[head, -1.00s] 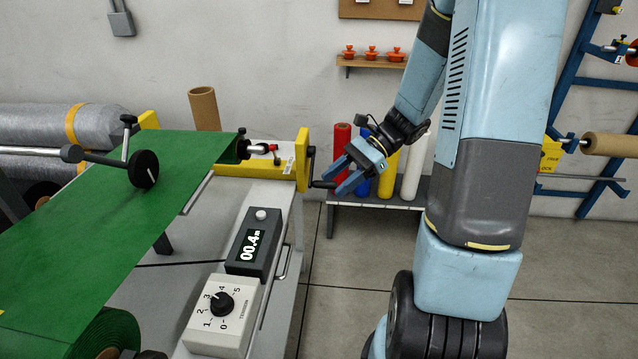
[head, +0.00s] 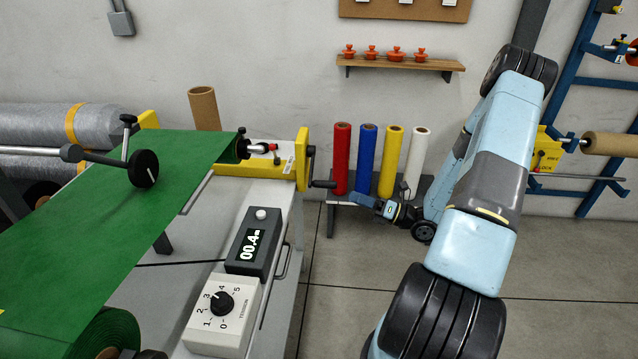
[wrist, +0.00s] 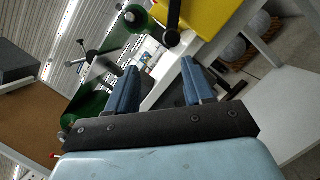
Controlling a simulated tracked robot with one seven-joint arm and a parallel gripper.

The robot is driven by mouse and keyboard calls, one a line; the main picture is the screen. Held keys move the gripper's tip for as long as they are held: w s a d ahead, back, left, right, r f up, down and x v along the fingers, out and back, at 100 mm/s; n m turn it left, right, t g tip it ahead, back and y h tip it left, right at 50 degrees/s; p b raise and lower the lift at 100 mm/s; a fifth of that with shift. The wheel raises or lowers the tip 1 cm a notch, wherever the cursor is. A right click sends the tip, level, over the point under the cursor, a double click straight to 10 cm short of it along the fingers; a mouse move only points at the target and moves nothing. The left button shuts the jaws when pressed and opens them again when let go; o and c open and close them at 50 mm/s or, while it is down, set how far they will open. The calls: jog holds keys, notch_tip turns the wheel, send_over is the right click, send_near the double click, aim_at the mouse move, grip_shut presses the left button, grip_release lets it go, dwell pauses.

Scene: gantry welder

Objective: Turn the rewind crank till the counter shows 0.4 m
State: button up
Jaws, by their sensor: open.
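The rewind crank (head: 323,184) sits on the right side of the yellow stand (head: 303,160), its dark handle pointing right. The counter (head: 252,243) is a dark box whose lit display reads 00.4 m. My gripper (head: 357,199) is low and to the right of the crank handle, apart from it, its fingers pointing left. In the wrist view its two blue fingers (wrist: 160,88) are spread with nothing between them. A dark crank-like part (wrist: 172,25) shows beyond the fingers there.
A tension dial box (head: 222,305) stands in front of the counter. Green sheet (head: 130,200) runs over the table to the left. Red, blue, yellow and white rolls (head: 388,162) stand on a low bench behind my gripper. Open floor (head: 350,300) lies to the right of the table.

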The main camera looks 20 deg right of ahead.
aim_at(320, 182)
jog(key=w+a, duration=0.3)
jog(key=w+a+r+m+t, duration=0.1)
jog(key=w+a, duration=0.2)
jog(key=w+a+m+h, duration=0.1)
jog(key=w+a, duration=0.1)
jog(key=a, duration=0.1)
jog(key=shift+w+r+t, duration=0.4)
grip_shut()
dwell(0.5)
